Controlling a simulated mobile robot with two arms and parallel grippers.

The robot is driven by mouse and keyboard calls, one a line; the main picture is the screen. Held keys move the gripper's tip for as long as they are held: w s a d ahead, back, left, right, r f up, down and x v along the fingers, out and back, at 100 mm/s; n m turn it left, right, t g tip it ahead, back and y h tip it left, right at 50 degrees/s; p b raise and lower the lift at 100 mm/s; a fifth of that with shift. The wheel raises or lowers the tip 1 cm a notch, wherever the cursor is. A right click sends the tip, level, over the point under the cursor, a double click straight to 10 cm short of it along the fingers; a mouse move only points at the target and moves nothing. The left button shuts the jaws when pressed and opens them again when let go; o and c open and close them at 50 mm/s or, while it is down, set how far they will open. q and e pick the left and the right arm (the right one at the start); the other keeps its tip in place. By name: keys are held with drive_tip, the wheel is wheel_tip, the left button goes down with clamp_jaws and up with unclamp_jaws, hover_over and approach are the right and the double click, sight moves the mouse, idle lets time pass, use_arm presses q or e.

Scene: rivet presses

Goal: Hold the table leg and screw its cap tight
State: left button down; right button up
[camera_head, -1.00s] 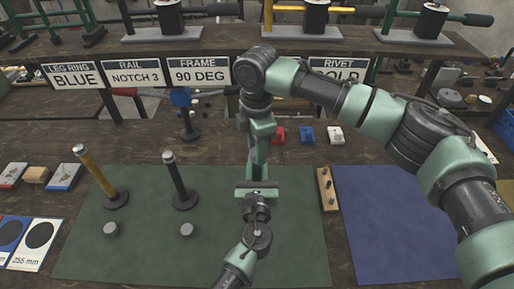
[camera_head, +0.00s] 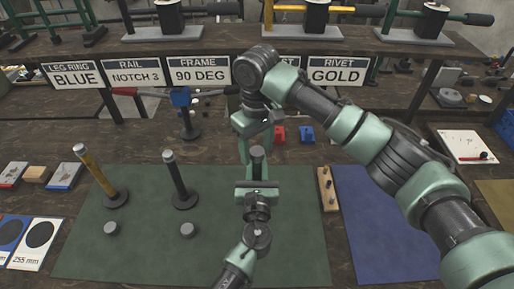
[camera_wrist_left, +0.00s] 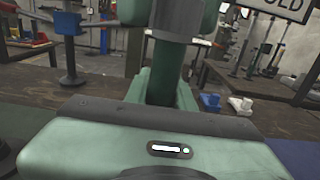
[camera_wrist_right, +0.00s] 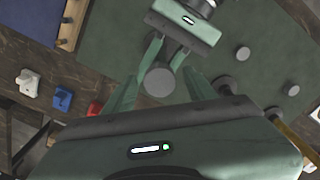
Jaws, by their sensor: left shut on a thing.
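My left gripper (camera_head: 257,188) is shut on a dark table leg and holds it over the green mat. The leg shows as a dark post (camera_wrist_left: 166,75) between the left fingers in the left wrist view. Its upper end (camera_head: 257,153) shows above the gripper in the head view. In the right wrist view, a round grey cap face (camera_wrist_right: 160,82) tops the leg. My right gripper (camera_wrist_right: 162,92) is open and empty, its fingers spread on either side of that face; whether they touch it cannot be told. The leg's lower part is hidden.
A gold leg (camera_head: 101,178), a dark leg (camera_head: 177,178) and two loose grey caps (camera_head: 110,229) (camera_head: 187,230) stand on the green mat (camera_head: 150,262). A wooden peg block (camera_head: 326,190) and blue mat (camera_head: 375,230) lie right.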

drive_tip(key=shift+r, duration=2.25)
drive_tip(key=shift+c, duration=0.5)
wheel_tip(320, 180, up, 2)
drive_tip(key=n, duration=0.5)
drive_tip(key=shift+w, duration=0.1)
drive_tip(key=n, duration=0.1)
drive_tip(key=r+n, duration=0.1)
drive_tip(key=n, duration=0.3)
drive_tip(key=shift+r, duration=0.25)
drive_tip(key=shift+f, duration=4.05)
